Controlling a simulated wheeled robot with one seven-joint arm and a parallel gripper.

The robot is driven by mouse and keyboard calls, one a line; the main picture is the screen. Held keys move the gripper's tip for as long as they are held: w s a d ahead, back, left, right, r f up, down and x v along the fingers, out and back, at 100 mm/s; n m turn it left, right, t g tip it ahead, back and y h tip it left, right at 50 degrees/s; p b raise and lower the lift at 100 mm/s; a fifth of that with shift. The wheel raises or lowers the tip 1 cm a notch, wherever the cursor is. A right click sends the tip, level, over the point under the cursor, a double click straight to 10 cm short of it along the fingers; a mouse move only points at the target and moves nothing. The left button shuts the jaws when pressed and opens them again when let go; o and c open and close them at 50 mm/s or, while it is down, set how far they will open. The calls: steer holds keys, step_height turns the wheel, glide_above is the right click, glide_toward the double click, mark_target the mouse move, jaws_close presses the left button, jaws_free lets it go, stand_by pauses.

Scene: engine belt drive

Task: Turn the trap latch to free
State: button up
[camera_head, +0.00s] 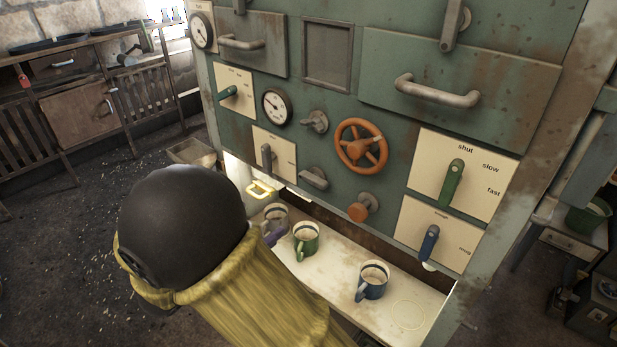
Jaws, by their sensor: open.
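I cannot tell for sure which control is the trap latch; no label with that name is readable. A grey lever (267,157) points about upright on a cream plate at the lower left of the green panel. A grey turn-handle (314,180) sits to its right, and another grey handle (316,122) is above that. A green lever (453,183) stands near upright, by "shut", on a plate also marked "slow" and "fast". A blue lever (429,243) is below it, with a small "mug" label at its lower right. My gripper is not in view.
An orange wheel (361,146) and orange knob (359,212) project from the panel. My yellow-sleeved arm covers the lower left.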

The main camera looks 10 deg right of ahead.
mark_target(310, 182)
steer(key=shift+s+r+h, duration=0.15)
steer(key=shift+s+h, duration=0.15)
steer(key=shift+s, duration=0.05)
steer(key=x, duration=0.8)
steer(key=p+x, duration=0.1)
steer(key=x, duration=0.8)
steer(key=shift+d+f, duration=0.2)
steer(key=shift+f, duration=0.05)
steer(key=shift+c, duration=0.2)
steer(key=c, duration=0.9)
